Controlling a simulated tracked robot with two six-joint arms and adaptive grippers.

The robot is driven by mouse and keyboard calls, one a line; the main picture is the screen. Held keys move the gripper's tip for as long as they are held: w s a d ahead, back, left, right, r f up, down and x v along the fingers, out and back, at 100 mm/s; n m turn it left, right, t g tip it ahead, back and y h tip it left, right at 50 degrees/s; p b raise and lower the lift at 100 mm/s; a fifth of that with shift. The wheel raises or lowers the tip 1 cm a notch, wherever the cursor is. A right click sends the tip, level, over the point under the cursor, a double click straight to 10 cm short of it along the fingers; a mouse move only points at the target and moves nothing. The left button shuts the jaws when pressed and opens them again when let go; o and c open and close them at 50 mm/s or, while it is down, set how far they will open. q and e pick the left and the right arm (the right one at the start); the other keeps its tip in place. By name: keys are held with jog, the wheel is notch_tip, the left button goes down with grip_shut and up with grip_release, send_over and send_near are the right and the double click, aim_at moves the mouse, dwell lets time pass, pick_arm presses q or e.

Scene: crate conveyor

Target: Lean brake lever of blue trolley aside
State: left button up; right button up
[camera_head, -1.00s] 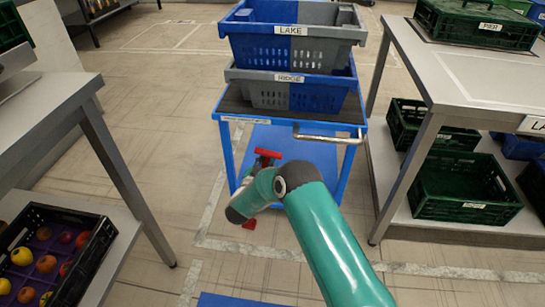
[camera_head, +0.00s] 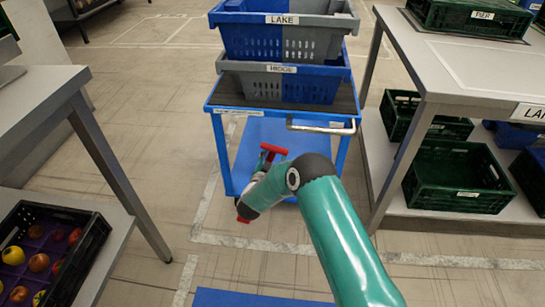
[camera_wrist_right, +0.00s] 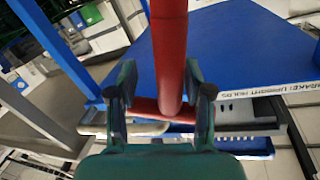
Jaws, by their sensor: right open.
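The blue trolley (camera_head: 225,165) stands ahead in the head view, with a grey top shelf and a metal push handle (camera_head: 320,127). Its red brake lever (camera_head: 273,149) shows its crossbar just above my right wrist at the trolley's front side. A red piece (camera_head: 243,220) also shows below the wrist. In the right wrist view the red lever (camera_wrist_right: 170,50) runs down between the fingers of my right gripper (camera_wrist_right: 161,95), with its red crossbar beyond them. The fingers are open, with gaps beside the lever. My left gripper is out of view.
Blue-grey crates labelled LAKE (camera_head: 290,42) and RIDGE (camera_head: 300,83) are stacked on the trolley. A grey table (camera_head: 465,75) with green crates stands right. At left is another table (camera_head: 45,105), with a black fruit crate (camera_head: 85,255) on its lower shelf. Floor is clear between.

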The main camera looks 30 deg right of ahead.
jog(key=shift+a, duration=0.15)
jog(key=shift+s+a, duration=0.25)
jog(key=v, duration=1.1)
jog(key=shift+s, duration=0.1)
